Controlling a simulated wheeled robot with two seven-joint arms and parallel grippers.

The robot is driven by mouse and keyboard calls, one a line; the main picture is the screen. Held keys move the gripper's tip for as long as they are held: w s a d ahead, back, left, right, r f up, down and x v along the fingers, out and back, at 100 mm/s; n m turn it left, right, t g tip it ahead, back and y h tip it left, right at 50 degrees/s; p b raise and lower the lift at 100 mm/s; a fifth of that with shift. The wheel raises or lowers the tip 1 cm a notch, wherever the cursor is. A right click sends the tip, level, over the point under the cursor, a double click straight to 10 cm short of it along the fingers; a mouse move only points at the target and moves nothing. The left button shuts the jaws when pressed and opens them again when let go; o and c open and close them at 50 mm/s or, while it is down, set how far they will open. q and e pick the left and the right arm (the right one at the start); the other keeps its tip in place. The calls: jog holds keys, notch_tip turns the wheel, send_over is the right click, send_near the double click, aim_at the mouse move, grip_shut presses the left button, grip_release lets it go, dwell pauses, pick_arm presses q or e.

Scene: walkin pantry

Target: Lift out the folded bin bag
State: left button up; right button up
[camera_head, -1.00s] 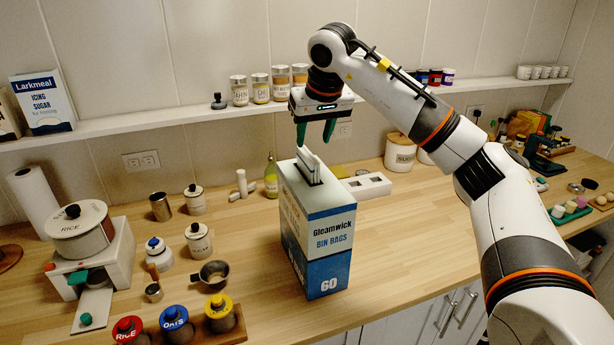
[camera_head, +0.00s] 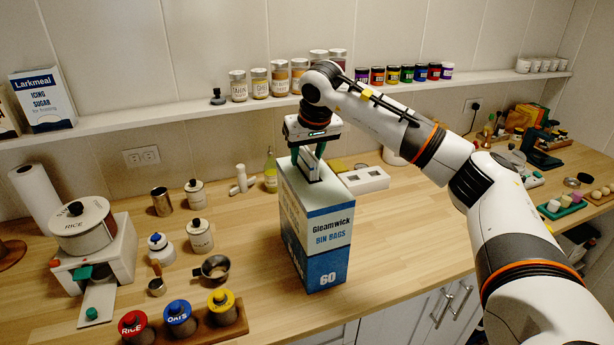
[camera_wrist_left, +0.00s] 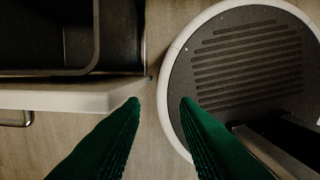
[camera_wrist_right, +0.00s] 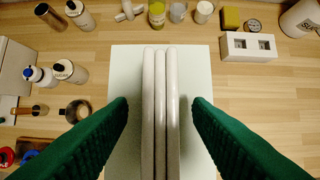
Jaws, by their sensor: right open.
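The Gleamwick bin bags box (camera_head: 325,245) stands upright on the wooden counter, white above and blue below. Folded white bin bags (camera_head: 309,168) stick up from its top, and they show as several upright layers in the right wrist view (camera_wrist_right: 161,110). My right gripper (camera_head: 308,157) is over the box top, open, with its green fingers on either side of the bags. In the right wrist view the fingers (camera_wrist_right: 160,105) are apart from the bags, with a gap on both sides. My left gripper (camera_wrist_left: 160,100) is open and empty above the floor.
A white block with square holes (camera_head: 364,180) lies behind the box on the right. A small pan (camera_head: 215,268), canisters and a rack of coloured lids (camera_head: 180,318) stand to the left. A shelf (camera_head: 190,115) with jars runs behind.

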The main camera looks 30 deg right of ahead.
jog(key=shift+f, duration=0.25)
dwell(0.3)
grip_shut()
